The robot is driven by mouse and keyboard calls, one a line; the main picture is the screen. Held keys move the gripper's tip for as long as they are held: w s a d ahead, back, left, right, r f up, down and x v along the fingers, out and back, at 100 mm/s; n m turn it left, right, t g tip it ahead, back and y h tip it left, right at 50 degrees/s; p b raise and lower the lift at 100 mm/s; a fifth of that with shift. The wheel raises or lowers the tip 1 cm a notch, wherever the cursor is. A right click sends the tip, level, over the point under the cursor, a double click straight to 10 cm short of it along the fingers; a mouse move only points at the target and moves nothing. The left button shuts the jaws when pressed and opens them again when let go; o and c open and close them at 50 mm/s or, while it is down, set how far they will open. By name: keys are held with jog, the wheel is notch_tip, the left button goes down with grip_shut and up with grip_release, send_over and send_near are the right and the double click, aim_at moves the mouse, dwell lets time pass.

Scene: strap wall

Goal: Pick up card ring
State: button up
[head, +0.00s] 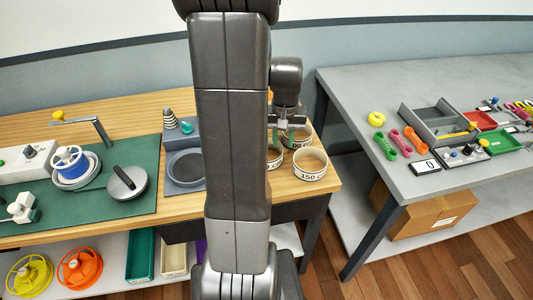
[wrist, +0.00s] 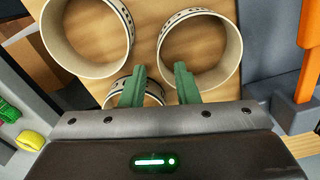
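Three cream card rings with dark printing stand close together at the right end of the wooden table. In the head view, the front ring (head: 310,176) reads "150", another (head: 301,142) sits behind it, and a third (head: 274,160) is partly hidden by my arm. The wrist view shows a left ring (wrist: 54,42), a right ring (wrist: 230,50) and a lower ring (wrist: 155,87), partly covered by my gripper. My gripper (wrist: 159,86) is open with its green fingers apart, above the rings. I cannot tell whether it touches one.
A grey stand with a round dish (head: 186,168) is just left of the rings. A green mat (head: 140,200) holds a pan and a blue spool. A grey table (head: 440,190) with trays and coloured parts stands right, across a gap. My arm blocks the middle of the head view.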

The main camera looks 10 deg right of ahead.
aim_at(282, 150)
jog(key=shift+s+f, duration=0.1)
jog(key=shift+f, duration=2.2)
grip_shut()
